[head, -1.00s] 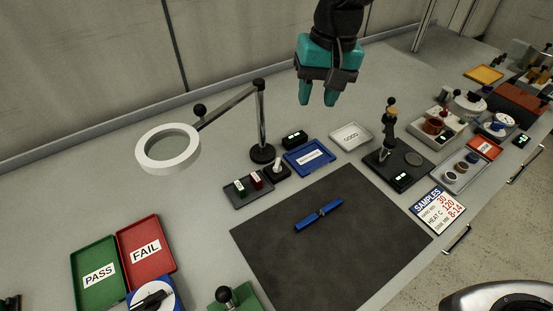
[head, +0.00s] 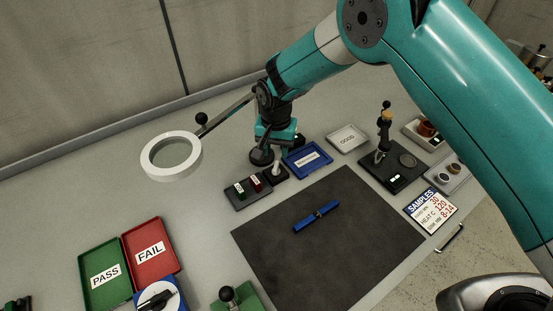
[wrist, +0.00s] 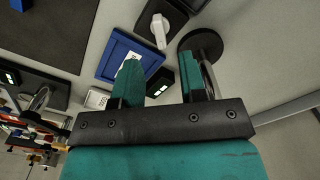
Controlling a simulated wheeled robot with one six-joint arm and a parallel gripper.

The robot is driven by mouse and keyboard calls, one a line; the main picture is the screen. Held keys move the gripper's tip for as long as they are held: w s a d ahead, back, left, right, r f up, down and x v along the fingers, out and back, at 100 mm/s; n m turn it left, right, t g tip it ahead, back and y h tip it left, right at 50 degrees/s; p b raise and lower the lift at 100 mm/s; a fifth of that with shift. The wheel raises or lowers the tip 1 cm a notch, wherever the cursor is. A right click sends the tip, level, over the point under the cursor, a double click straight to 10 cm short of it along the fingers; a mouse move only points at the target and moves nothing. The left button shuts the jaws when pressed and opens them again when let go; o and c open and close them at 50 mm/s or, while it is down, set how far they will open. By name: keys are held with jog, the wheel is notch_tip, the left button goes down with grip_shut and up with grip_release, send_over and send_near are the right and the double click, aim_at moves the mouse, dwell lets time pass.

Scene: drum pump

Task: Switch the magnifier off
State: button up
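The magnifier (head: 171,155) is a white ring on a jointed arm, with a round black base that also shows in the wrist view (wrist: 203,42). Beside the base is a black box with a white toggle lever (head: 276,168); the lever appears tilted in the wrist view (wrist: 159,30). My gripper (wrist: 161,75) is open and empty, its teal fingers apart. In the wrist view the lever lies beyond the fingertips, between their lines. In the head view my gripper (head: 273,143) is just above and behind the lever and partly hides the magnifier's post.
A blue tray (head: 325,165), a small black display box (wrist: 160,82) and a dark tray with small blocks (head: 240,203) stand close by. A dark mat (head: 330,250) carries a blue strip (head: 317,216). Green (head: 88,291) and red (head: 166,274) trays lie front left.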

aim_at(276, 165)
notch_tip(276, 165, down, 6)
jog(key=shift+f+p, duration=0.15)
jog(key=shift+p, duration=0.55)
jog(key=shift+c, duration=0.4)
grip_shut()
